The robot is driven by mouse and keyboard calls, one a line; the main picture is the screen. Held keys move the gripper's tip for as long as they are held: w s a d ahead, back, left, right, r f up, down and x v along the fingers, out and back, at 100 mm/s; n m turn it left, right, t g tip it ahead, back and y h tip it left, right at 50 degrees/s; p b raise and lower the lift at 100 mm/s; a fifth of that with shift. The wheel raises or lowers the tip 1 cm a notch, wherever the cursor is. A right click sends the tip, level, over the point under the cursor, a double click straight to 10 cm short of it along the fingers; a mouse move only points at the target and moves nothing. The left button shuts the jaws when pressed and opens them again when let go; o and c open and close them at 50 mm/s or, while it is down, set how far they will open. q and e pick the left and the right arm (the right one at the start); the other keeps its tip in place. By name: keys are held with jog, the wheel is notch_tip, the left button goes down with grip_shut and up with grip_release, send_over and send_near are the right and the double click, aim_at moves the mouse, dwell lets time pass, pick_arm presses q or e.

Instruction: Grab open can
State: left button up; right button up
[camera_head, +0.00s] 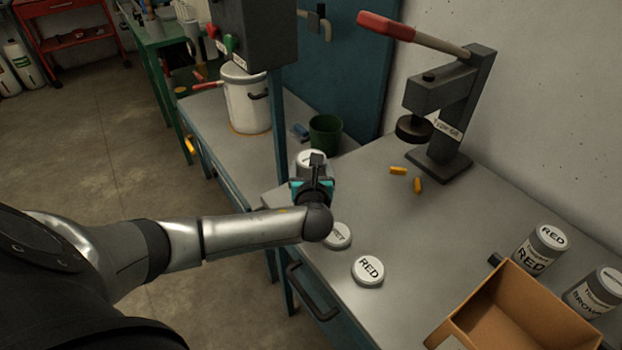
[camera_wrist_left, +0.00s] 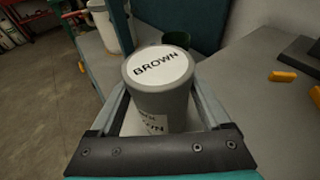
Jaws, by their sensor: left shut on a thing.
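A grey can (camera_wrist_left: 160,85) with a white top marked BROWN stands upright between my left gripper's fingers in the left wrist view. A label shows on its side, partly cut off by the gripper. My left gripper (camera_head: 312,182) is shut on this can, whose pale top (camera_head: 306,157) shows just behind it in the head view. I cannot tell whether the can's base touches the bench. Two round flat pieces lie on the bench: one marked RED (camera_head: 368,271), and one (camera_head: 338,236) partly hidden by my wrist. My right gripper is not in view.
A press (camera_head: 440,120) with a red handle stands at the back, with yellow pieces (camera_head: 398,170) beside it. An open cardboard box (camera_head: 500,322), a RED can (camera_head: 538,250) and another can (camera_head: 596,292) are at right. A green cup (camera_head: 326,134) and white pot (camera_head: 246,98) stand behind.

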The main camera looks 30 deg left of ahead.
pick_arm(q)
jog(key=c, duration=0.5)
jog(key=shift+r, duration=0.15)
